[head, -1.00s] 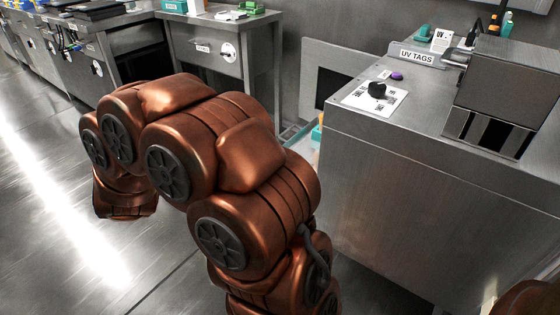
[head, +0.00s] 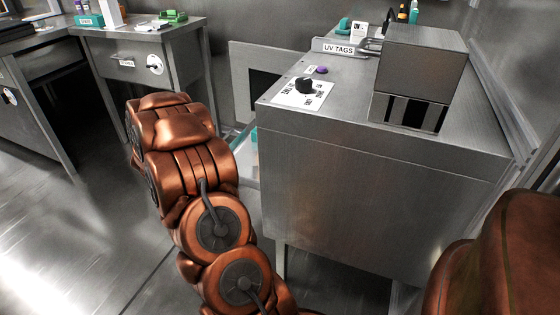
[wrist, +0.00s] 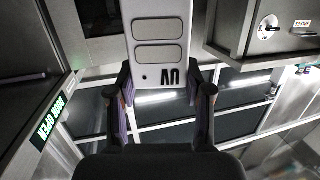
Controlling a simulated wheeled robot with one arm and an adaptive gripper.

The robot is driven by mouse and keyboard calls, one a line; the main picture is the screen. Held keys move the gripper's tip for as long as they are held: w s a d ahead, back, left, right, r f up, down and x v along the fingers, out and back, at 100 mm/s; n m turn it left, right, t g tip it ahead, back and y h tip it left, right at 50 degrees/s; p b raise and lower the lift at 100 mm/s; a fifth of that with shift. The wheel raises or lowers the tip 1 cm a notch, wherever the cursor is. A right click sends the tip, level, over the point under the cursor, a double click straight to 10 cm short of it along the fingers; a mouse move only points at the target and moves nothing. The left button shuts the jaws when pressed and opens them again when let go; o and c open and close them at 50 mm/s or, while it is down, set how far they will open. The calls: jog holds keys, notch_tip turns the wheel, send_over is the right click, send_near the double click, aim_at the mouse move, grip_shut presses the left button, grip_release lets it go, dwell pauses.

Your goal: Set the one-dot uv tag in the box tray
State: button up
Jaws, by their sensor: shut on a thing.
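The one-dot uv tag (wrist: 160,25) is a pale grey plate in the wrist view. It has two rounded panels, a single dark dot and the letters UV, which appear upside down. My gripper (wrist: 162,98) has its two dark fingers on either side of the tag's lower end and is shut on it. The gripper and tag do not show in the head view, where only my copper-coloured arm is seen. I cannot make out the box tray in either view.
A steel counter (head: 370,190) stands right of my arm. On it are a UV TAGS sign (head: 338,48), a white card (head: 312,97) with a black knob, a purple cap (head: 321,70) and a grey boxy device (head: 422,60). A drawer bench (head: 130,55) stands back left. Open floor lies left.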

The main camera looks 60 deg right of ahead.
jog(key=s+d+f+m+g, duration=0.2)
jog(key=s+d+f+g, duration=0.15)
jog(key=s+d, duration=0.5)
jog(key=shift+h, duration=0.3)
jog(key=f+b, duration=0.1)
jog(key=f, duration=0.2)
jog(key=f+b, duration=0.1)
jog(key=f, duration=0.2)
jog(key=f+b, duration=0.2)
jog(key=f, duration=0.1)
jog(key=shift+d+f, duration=0.25)
jog(key=shift+d, duration=0.05)
jog(key=shift+r+m, duration=0.1)
jog(key=shift+m, duration=0.2)
jog(key=o, duration=1)
jog(key=shift+o, duration=0.2)
